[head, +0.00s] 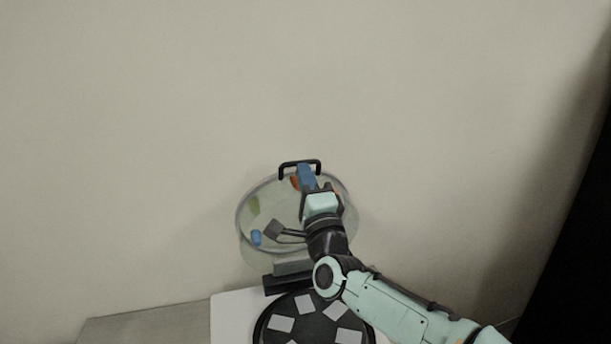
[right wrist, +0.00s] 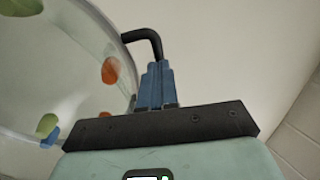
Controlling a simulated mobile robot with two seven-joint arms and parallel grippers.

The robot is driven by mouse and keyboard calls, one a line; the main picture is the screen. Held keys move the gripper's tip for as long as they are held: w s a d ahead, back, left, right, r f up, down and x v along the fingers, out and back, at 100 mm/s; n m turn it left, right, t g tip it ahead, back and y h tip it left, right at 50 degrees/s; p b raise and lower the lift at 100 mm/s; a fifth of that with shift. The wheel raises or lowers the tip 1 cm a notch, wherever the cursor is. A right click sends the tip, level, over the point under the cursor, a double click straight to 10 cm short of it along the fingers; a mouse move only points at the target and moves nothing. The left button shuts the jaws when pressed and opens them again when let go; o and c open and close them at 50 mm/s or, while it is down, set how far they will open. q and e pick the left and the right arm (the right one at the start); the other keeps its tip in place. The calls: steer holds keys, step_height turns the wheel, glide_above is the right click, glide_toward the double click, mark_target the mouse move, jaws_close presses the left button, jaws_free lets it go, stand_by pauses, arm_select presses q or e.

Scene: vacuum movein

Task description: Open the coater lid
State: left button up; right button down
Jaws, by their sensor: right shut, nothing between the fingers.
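The coater lid (head: 272,207) is a clear round disc. It stands raised behind the coater body (head: 232,312), in front of the wall. Its black handle (head: 283,168) is at the top edge. Coloured spots show on the lid, and it also fills the left of the right wrist view (right wrist: 60,65). My right gripper (head: 305,172) is at the handle, its blue fingers shut with nothing held. In the right wrist view, the fingertips (right wrist: 156,72) are close beside the handle (right wrist: 148,36); I cannot tell if they touch. My left gripper is not in view.
A round black plate (head: 305,325) with several grey squares lies in the coater, partly behind my right arm. A dark hinge bar (head: 284,283) joins lid and body. A grey table top (head: 150,325) shows at left. The wall is bare; a black area (head: 580,250) is at right.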

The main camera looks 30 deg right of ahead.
steer(key=shift+w+r+p, duration=0.15)
steer(key=shift+p, duration=0.15)
steer(key=w+p, duration=0.1)
steer(key=w+r+p, duration=0.1)
steer(key=w+g+p, duration=0.1)
steer(key=p, duration=0.1)
steer(key=shift+d+r, duration=0.15)
steer(key=shift+d, duration=0.25)
steer(key=shift+g+y, duration=0.3)
steer(key=shift+g, duration=0.5)
steer(key=p+x, duration=0.4)
steer(key=shift+w+f+p, duration=0.2)
steer(key=shift+w+p, duration=0.05)
steer(key=shift+p, duration=0.15)
steer(key=shift+w+d+f, duration=0.15)
steer(key=shift+w+f, duration=0.05)
steer(key=shift+w, duration=0.2)
